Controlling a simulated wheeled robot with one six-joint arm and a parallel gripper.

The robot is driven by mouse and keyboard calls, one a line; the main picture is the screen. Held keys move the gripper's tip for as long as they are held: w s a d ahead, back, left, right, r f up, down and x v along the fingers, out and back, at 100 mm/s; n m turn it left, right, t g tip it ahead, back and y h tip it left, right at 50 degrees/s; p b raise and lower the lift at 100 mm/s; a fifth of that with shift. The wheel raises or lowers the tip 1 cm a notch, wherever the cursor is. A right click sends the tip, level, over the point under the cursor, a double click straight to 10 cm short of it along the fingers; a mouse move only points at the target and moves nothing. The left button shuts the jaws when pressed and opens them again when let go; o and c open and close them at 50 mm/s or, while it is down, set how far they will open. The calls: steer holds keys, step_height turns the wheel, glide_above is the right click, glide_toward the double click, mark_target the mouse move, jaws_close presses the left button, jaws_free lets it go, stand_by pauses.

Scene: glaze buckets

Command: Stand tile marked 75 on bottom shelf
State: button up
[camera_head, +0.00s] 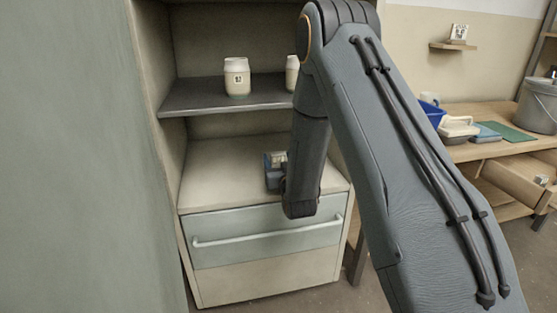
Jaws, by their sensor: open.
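A cabinet stands in front of me with a dark upper shelf (205,97) and a pale bottom shelf (225,168) above a drawer. My gripper (274,168) is over the right part of the bottom shelf, and its jaws are open. A small pale tile (279,157) shows at the gripper, upright or nearly so; its marking is too small to read. I cannot tell whether it touches the jaws, and its lower part is hidden by the gripper.
Two white jars (237,78) stand on the upper shelf, one partly behind my arm. A pale marked tile (459,32) stands on a wall ledge. The workbench (490,150) at right holds a blue bin (434,113) and a grey bucket (538,105). The bottom shelf's left side is clear.

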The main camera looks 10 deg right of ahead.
steer(key=s+p, duration=0.1)
steer(key=s, duration=1)
steer(key=shift+s+r+p, duration=0.1)
steer(key=shift+s+p, duration=0.2)
steer(key=shift+p, duration=0.1)
steer(key=shift+s, duration=0.1)
steer(key=shift+a+r, duration=0.15)
steer(key=shift+a, duration=0.15)
steer(key=a+g, duration=0.1)
steer(key=a, duration=0.1)
steer(key=a+r+g, duration=0.1)
steer(key=a+g, duration=0.1)
steer(key=s+a+n+g+y, duration=0.1)
steer(key=shift+s+a+r+g, duration=0.1)
steer(key=shift+a+r+g, duration=0.1)
steer(key=shift+a+g, duration=0.2)
steer(key=s+a+r+n+g, duration=0.1)
steer(key=s+r+g, duration=0.2)
steer(key=s, duration=0.8)
steer(key=s+a+r+n+g, duration=0.1)
steer(key=s+g, duration=0.4)
steer(key=s, duration=0.7)
steer(key=s+a+r+n+g, duration=0.1)
steer(key=s+a+r+g, duration=0.2)
steer(key=s, duration=0.9)
steer(key=shift+s+r+g, duration=0.2)
steer(key=shift+r+g, duration=0.7)
steer(key=shift+g, duration=0.2)
steer(key=shift+a, duration=0.1)
